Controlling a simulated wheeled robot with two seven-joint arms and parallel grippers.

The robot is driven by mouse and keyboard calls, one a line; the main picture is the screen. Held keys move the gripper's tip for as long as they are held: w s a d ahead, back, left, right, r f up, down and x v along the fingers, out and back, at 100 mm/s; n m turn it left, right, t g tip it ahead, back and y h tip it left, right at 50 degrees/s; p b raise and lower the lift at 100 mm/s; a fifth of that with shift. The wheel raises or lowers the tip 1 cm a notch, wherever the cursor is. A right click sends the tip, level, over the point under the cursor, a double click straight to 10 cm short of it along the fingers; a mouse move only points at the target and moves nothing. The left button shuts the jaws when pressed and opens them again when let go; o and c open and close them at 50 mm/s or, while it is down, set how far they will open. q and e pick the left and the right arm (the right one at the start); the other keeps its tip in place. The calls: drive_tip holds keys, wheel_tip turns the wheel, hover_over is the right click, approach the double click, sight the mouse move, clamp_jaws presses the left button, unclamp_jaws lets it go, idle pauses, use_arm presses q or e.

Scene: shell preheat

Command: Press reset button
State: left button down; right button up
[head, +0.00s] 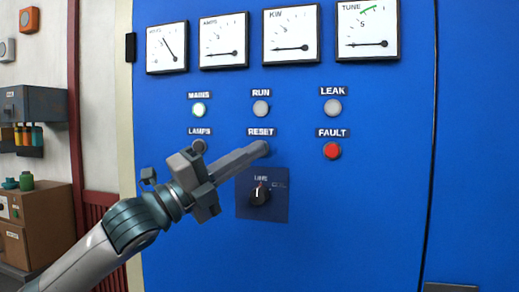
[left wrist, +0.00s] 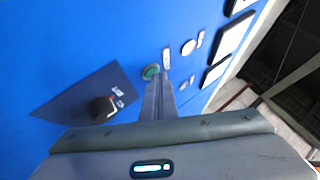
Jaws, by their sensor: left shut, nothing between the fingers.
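The blue panel (head: 375,215) carries a RESET label (head: 261,132) above the reset button. In the head view my fingertips cover most or all of that button. In the left wrist view the round green reset button (left wrist: 151,72) shows right at the fingertips, beside its small label. My left gripper (head: 262,149) is shut and empty, its fingers reaching up and right to the button; it also shows in the left wrist view (left wrist: 157,82). I cannot tell whether the tips touch the button or whether it is pushed in. My right gripper is out of view.
A dark plate with a black knob (head: 260,197) sits just below RESET. The LAMPS button (head: 198,146) is to the left, close to my gripper. The red FAULT lamp (head: 332,151) is to the right. The MAINS lamp (head: 199,110) looks lit; the RUN lamp (head: 261,108) is grey.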

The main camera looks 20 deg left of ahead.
use_arm(q)
drive_tip(key=shift+s, duration=0.75)
drive_tip(key=shift+s+a, duration=0.1)
drive_tip(key=shift+s, duration=2.45)
